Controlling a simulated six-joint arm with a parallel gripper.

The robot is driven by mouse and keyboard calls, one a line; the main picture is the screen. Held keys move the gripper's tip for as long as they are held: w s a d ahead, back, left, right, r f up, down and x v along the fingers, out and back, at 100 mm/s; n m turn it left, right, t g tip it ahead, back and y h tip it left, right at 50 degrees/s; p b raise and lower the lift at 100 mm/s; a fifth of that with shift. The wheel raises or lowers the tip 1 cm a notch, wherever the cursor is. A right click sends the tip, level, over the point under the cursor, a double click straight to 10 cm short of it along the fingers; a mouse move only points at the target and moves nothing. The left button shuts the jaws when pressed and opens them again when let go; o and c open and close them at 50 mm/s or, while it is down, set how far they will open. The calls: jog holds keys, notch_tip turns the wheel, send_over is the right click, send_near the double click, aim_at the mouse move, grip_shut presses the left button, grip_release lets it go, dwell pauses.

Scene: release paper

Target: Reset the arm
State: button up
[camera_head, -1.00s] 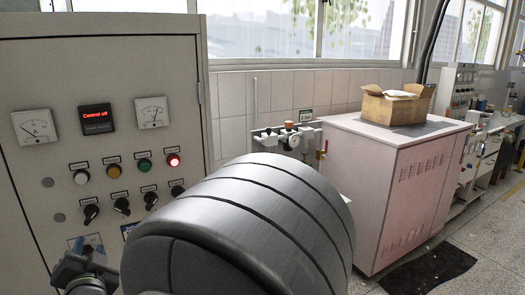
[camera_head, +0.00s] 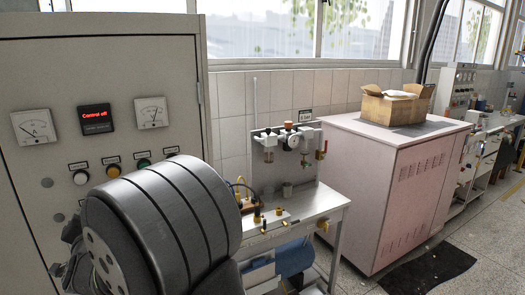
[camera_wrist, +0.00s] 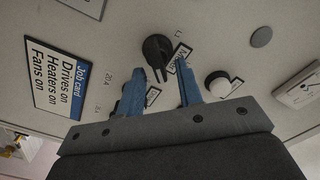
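My gripper (camera_wrist: 161,68) is open in the wrist view, its two blue fingers apart and pointing at the control panel (camera_wrist: 210,30). A black rotary knob (camera_wrist: 157,50) lies ahead, between the fingertips in the picture; I cannot tell whether they touch it. Nothing is visibly held. In the head view my dark arm link covers the lower part of the grey panel (camera_head: 130,60). The gripper is mostly hidden there. The panel display (camera_head: 96,119) reads "Control off". A white lamp (camera_head: 81,177) and an amber lamp (camera_head: 113,170) show; the black knobs are hidden.
A job card (camera_wrist: 65,75) lists drives, heaters and fans on. A small bench (camera_head: 310,205) with valves and gauges stands right of my arm. A pinkish cabinet (camera_head: 395,185) carries an open cardboard box (camera_head: 395,108). Floor at the right is clear around a dark mat (camera_head: 428,270).

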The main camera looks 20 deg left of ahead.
jog(key=shift+s+a+r+n, duration=0.1)
jog(key=shift+a+n, duration=0.05)
jog(key=shift+n, duration=1.35)
jog(key=shift+w+a+r+n, duration=0.1)
jog(key=shift+a+n, duration=0.1)
jog(key=shift+n, duration=1.3)
jog(key=shift+s+a+n, duration=0.1)
jog(key=shift+a+n, duration=0.05)
jog(key=shift+n, duration=1.35)
jog(key=shift+o, duration=0.5)
